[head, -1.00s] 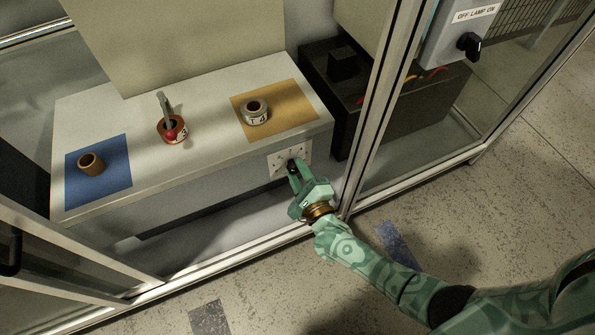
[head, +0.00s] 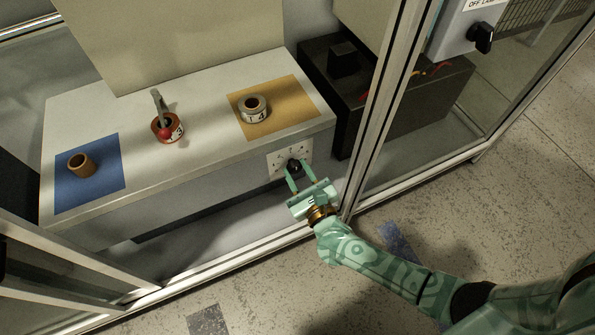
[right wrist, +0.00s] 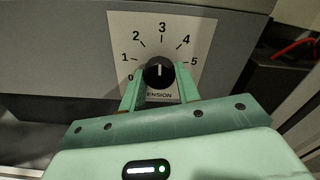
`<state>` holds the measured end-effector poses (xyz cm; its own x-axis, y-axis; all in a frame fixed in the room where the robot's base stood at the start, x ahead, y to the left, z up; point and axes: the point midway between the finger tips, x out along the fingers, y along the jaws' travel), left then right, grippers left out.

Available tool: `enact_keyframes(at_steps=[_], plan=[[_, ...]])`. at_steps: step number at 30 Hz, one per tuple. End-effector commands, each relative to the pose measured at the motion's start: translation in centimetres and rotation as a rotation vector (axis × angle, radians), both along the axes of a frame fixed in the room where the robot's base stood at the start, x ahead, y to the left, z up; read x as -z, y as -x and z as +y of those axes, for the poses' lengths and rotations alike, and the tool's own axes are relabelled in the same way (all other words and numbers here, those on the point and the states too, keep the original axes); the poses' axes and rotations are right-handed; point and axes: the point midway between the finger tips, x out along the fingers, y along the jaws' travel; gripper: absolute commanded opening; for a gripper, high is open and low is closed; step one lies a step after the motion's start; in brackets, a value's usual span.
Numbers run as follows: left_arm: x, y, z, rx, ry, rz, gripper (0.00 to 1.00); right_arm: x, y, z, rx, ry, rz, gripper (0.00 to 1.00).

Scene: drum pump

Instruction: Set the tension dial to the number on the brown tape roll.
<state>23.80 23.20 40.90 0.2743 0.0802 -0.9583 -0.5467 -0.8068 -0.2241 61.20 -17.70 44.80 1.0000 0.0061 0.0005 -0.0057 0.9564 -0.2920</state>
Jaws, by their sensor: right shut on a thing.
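The tension dial (right wrist: 160,73) is a black knob on a white plate marked 0 to 5; its pale mark points up toward 3. It also shows on the bench front (head: 294,166). My right gripper (right wrist: 160,90) is shut on the dial, one finger on each side. It shows in the head view too (head: 293,176). A brown tape roll (head: 81,165) sits on the blue mat (head: 108,178); no number is readable on it. An orange-red roll (head: 167,128) marked 3 holds a grey tool with a red ball. A grey-white roll (head: 252,109) marked 4 sits on the yellow mat (head: 292,93). My left gripper is out of view.
The rolls stand on a pale bench top (head: 200,88) inside a framed enclosure. A metal post (head: 372,115) stands just right of my right gripper. A black box (head: 345,75) is behind it. A grey switch box (head: 462,25) with a black knob is at upper right.

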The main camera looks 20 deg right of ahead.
Motion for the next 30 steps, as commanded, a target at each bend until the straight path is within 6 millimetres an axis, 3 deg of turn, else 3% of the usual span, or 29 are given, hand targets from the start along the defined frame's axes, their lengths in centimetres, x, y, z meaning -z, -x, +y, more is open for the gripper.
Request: enact_keyframes(at_steps=[17, 18, 20, 30], plan=[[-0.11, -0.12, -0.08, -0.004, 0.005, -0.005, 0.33, 0.37, 0.23, 0.01, -0.001, -0.034, 0.009, 0.1], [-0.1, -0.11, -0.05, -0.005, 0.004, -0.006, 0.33, 0.37, 0.24, 0.01, -0.001, -0.034, 0.009, 0.38], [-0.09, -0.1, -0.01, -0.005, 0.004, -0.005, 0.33, 0.35, 0.23, 0.02, -0.001, -0.034, 0.008, 0.54], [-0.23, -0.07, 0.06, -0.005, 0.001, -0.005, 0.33, 0.05, 0.4, 0.0, 0.0, -0.034, 0.002, 0.54]])
